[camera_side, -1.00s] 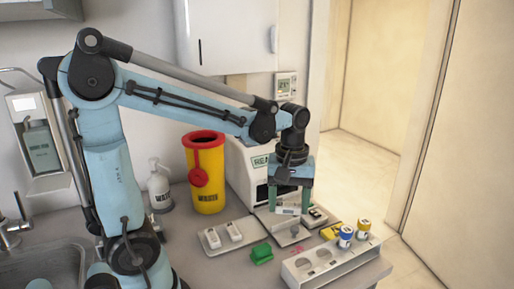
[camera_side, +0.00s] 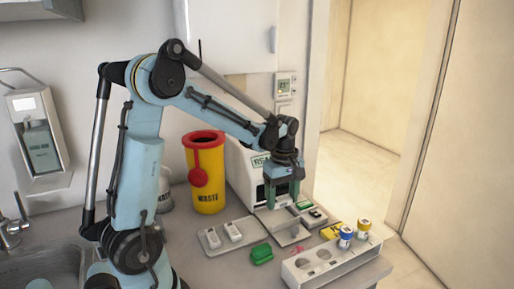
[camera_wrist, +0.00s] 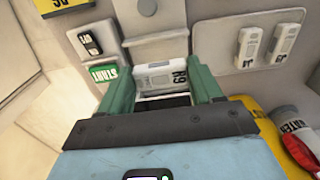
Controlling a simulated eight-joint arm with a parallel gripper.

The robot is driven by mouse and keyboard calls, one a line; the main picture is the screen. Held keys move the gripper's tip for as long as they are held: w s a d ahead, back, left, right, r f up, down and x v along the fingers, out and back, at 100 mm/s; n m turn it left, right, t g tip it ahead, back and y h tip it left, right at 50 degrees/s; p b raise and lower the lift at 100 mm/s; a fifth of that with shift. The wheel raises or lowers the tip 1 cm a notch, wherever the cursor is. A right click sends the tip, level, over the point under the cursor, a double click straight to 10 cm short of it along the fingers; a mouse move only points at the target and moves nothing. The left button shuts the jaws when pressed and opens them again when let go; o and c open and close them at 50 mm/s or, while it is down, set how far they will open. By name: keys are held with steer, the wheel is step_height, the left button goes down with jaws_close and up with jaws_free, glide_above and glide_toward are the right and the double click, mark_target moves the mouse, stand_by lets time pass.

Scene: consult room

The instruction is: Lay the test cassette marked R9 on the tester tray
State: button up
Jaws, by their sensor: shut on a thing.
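The white cassette marked R9 (camera_wrist: 160,75) is between the green fingers of my gripper (camera_wrist: 158,88) in the wrist view. My gripper is shut on it, and the R9 mark faces the wrist camera. In the side view my gripper (camera_side: 283,190) points down just in front of the white tester (camera_side: 246,165), and the fingers mostly hide the cassette. The grey tester tray (camera_wrist: 160,50) shows partly beyond the cassette in the wrist view, and low beneath my gripper in the side view (camera_side: 272,220). I cannot tell whether the cassette touches the tray.
A green START button (camera_wrist: 103,73) and a dark-faced piece (camera_wrist: 90,43) are close beside the tray. A yellow waste bin (camera_side: 207,175), green item (camera_side: 261,254) and vial rack (camera_side: 325,262) stand around.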

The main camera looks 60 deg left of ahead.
mark_target(277, 217)
steer(key=a+f, duration=0.1)
steer(key=a, duration=0.2)
steer(key=shift+w+f, duration=0.15)
steer(key=shift+f, duration=2.2)
steer(key=shift+f, duration=0.1)
steer(key=o, duration=1)
step_height(277, 217, up, 12)
steer(key=s+d+m+t, duration=0.2)
steer(key=d+m, duration=0.3)
steer(key=m, duration=0.1)
steer(key=s+d+m+t, duration=0.2)
steer(key=s+d+m, duration=0.1)
steer(key=d+m, duration=0.3)
steer(key=s+d+m+t, duration=0.2)
steer(key=d+m+t, duration=0.1)
steer(key=d+m, duration=0.2)
steer(key=shift+s+d+r+m, duration=0.25)
steer(key=shift+s+m, duration=0.15)
steer(key=shift+m, duration=0.1)
